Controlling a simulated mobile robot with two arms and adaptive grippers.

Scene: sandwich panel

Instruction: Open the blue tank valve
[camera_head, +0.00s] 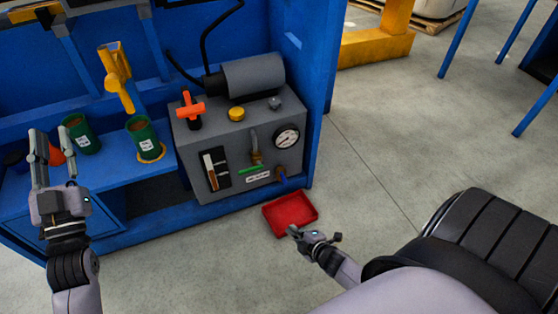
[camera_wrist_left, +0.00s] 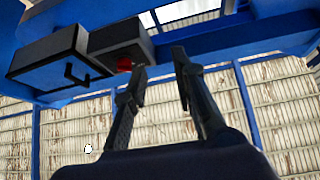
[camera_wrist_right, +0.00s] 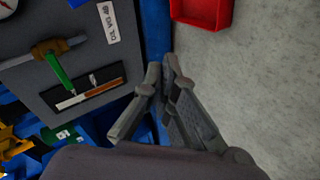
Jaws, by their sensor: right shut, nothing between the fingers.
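A small blue part (camera_head: 282,176), which looks like the blue valve, is at the lower right of the grey tank unit's front (camera_head: 222,155), below the gauge. Its exact form is too small to tell. A brass valve with a green lever shows left of it in the head view (camera_head: 252,169) and in the right wrist view (camera_wrist_right: 62,72). My right gripper (camera_head: 293,231) is shut and empty, low in front of the unit and apart from it. Its fingertips also show in the right wrist view (camera_wrist_right: 163,67). My left gripper (camera_head: 55,145) is open and empty at the far left, beside the shelf.
A red tray (camera_head: 291,213) lies on the floor just beyond my right gripper. The unit carries an orange handle (camera_head: 192,108), a yellow knob (camera_head: 236,114) and a gauge (camera_head: 287,136). Green cans (camera_head: 146,138) stand on the blue shelf. The floor to the right is open.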

